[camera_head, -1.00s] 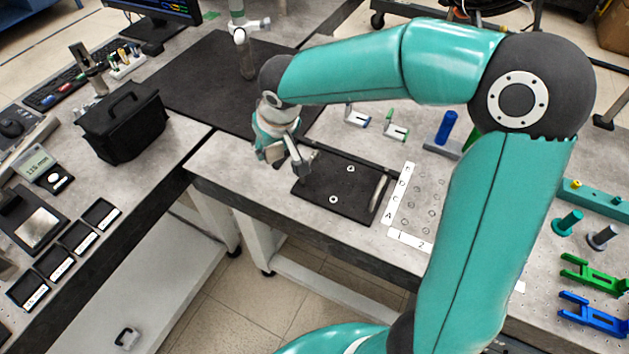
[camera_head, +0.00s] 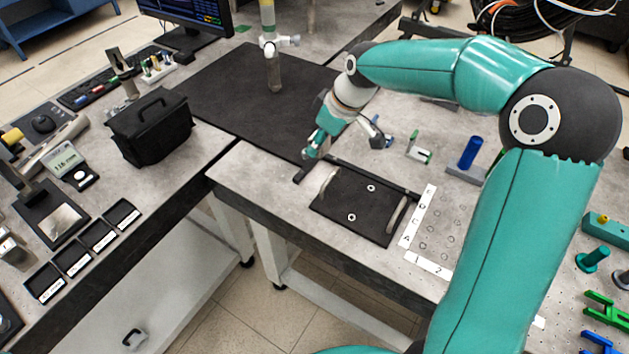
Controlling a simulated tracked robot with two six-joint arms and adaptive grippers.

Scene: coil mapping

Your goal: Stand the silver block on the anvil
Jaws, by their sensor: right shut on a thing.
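My right gripper (camera_head: 312,151) is low over the near bench, off the back left corner of a black tray. It points down, and a short dark bar-like piece (camera_head: 303,173) shows at its fingertips. I cannot tell whether this piece is the silver block; its face is in shade and partly covered by the gripper. No piece is plainly recognisable as the anvil. A dark-based instrument with a flat silver plate (camera_head: 62,221) stands on the left bench. My left gripper is not in view.
The black tray (camera_head: 345,229) has two pale handles and two white rings. A white lettered grid (camera_head: 417,216), brackets and a blue peg (camera_head: 469,152) lie to its right. A black case (camera_head: 150,130) and a black mat (camera_head: 230,95) are at the left and back.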

